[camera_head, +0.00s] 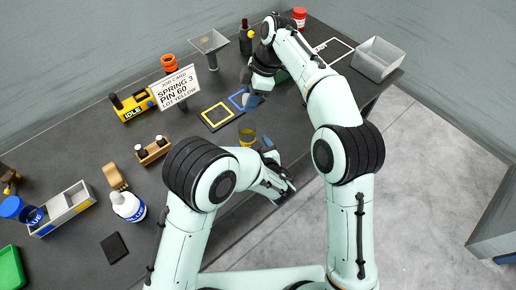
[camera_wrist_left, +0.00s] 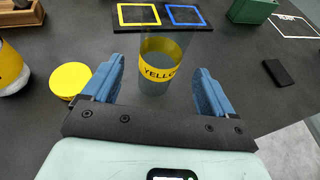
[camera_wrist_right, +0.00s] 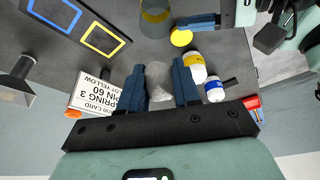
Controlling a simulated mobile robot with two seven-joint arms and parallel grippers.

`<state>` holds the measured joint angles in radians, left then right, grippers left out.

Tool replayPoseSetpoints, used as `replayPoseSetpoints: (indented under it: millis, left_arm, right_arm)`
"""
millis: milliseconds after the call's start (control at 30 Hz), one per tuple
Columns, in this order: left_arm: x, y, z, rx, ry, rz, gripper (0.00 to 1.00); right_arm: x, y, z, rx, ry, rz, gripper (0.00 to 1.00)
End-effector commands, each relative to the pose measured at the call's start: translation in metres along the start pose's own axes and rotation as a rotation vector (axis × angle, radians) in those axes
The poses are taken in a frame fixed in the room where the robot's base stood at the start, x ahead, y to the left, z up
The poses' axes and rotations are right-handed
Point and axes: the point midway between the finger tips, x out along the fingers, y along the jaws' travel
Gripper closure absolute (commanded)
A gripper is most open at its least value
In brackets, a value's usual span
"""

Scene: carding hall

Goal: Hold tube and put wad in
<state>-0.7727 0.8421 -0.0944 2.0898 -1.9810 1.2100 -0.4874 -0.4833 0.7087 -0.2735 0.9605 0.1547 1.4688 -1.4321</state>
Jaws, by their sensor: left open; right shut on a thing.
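The clear tube (camera_wrist_left: 160,65) with a yellow band reading YELLOW stands upright on the table. It also shows in the head view (camera_head: 247,138) and at the top of the right wrist view (camera_wrist_right: 155,17). My left gripper (camera_wrist_left: 158,82) is open, with its blue fingers to either side of the tube and visible gaps between. My right gripper (camera_wrist_right: 159,86) is shut on a pale grey, fluffy wad (camera_wrist_right: 158,78). It is farther back on the table than the tube, in the head view (camera_head: 254,94), and apart from it.
A black mat with yellow and blue squares (camera_head: 217,116) lies behind the tube. A yellow disc (camera_wrist_left: 70,80) lies left of the tube. A job card (camera_head: 175,87) reads SPRING 3, PIN 60, LOT YELLOW. A grey bin (camera_head: 378,60) stands at the back right.

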Motion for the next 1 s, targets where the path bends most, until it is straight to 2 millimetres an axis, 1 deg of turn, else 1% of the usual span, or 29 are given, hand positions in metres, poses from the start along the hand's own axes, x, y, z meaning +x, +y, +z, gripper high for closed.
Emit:
replayPoseSetpoints:
  millis: [33, 100, 200, 300, 500, 733, 767, 800, 867, 900, 933, 967, 1000]
  left_arm:
    - [0.011, 0.001, -0.001, -0.001, 0.001, 0.004, 0.14]
    - [0.024, 0.001, 0.0, -0.001, 0.001, 0.004, 0.14]
    - [0.039, 0.0, -0.001, 0.0, 0.001, 0.002, 0.14]
    - [0.05, 0.0, 0.0, 0.0, 0.0, 0.001, 0.14]
    - [0.059, 0.0, 0.0, 0.001, 0.001, 0.0, 0.14]
    - [0.06, 0.0, 0.0, 0.001, 0.0, 0.0, 0.14]
    - [0.06, 0.0, 0.0, 0.001, 0.0, 0.0, 0.17]
    - [0.06, 0.0, 0.0, 0.001, 0.0, 0.0, 0.3]
    - [0.06, 0.0, 0.0, 0.001, 0.0, 0.0, 0.49]
    - [0.06, 0.0, 0.0, 0.001, 0.0, 0.0, 0.62]
    - [0.06, 0.0, 0.0, 0.001, 0.0, 0.0, 0.7]
    - [0.06, 0.0, 0.0, 0.001, 0.0, 0.0, 0.7]
    - [0.06, 0.0, 0.0, 0.001, 0.0, 0.0, 0.33]
  right_arm:
    - [0.0, 0.0, 0.0, 0.0, 0.0, 0.0, 1.0]
    - [0.0, 0.0, 0.0, 0.001, 0.0, 0.0, 1.0]
    - [0.0, 0.0, 0.0, 0.001, 0.0, 0.0, 1.0]
    - [0.0, 0.0, 0.0, 0.001, 0.0, 0.0, 1.0]
    - [0.0, 0.0, 0.0, 0.001, 0.0, 0.001, 1.0]
    - [0.0, 0.0, 0.0, 0.002, 0.0, 0.001, 1.0]
    - [0.0, 0.0, 0.0, 0.001, 0.0, 0.001, 1.0]
    - [0.0, 0.0, 0.0, 0.002, 0.0, 0.001, 1.0]
    - [0.0, 0.0, 0.0, 0.002, 0.0, 0.001, 1.0]
    - [0.0, 0.0, 0.0, 0.002, 0.0, 0.001, 1.0]
    - [0.0, 0.0, 0.0, 0.002, 0.0, 0.001, 1.0]
    - [0.0, 0.0, 0.0, 0.002, 0.0, 0.001, 1.0]
    - [0.0, 0.0, 0.0, 0.002, 0.0, 0.001, 1.0]
